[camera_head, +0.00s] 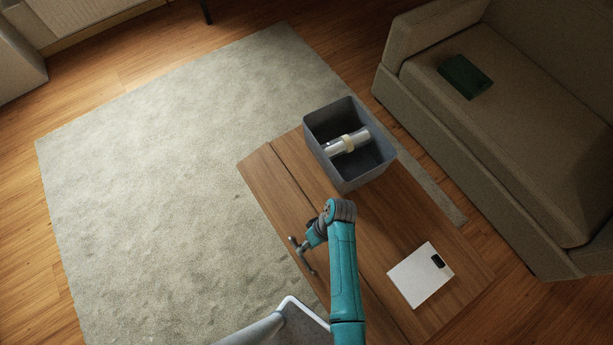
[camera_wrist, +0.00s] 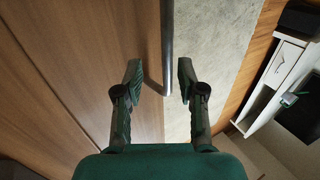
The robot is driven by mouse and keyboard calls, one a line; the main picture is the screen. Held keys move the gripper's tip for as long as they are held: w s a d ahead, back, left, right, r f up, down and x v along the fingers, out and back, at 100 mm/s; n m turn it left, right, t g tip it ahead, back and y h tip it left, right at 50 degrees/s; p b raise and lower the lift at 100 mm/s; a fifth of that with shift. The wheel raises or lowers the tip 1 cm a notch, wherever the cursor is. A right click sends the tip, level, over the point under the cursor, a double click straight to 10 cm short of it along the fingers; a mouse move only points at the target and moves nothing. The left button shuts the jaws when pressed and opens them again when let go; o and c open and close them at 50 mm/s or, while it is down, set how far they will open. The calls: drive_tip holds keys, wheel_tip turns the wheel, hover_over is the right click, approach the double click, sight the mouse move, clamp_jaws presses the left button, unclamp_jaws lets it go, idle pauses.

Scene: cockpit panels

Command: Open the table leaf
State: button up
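The wooden table (camera_head: 400,220) stands in the middle of the head view, with a long seam in its top. The narrow strip left of the seam looks like the leaf (camera_head: 274,182); wood beside a seam also fills the left of the wrist view (camera_wrist: 110,50). My gripper (camera_head: 302,256) is at the table's left edge. In the wrist view its fingers (camera_wrist: 160,76) are open, with a grey metal bar (camera_wrist: 167,45) ending between them, apart from both. The bar runs along the wood's edge; I cannot tell whether it is a handle.
A grey bin (camera_head: 340,174) holding a silver cylinder (camera_head: 348,143) stands on the table, with a white board (camera_head: 420,276) nearer. A sofa (camera_head: 500,110) with a green book (camera_head: 465,77) is at the right. The rug (camera_head: 170,170) at left is clear.

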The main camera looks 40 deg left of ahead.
drive_tip(key=v, duration=1.2)
drive_tip(key=shift+a, duration=0.1)
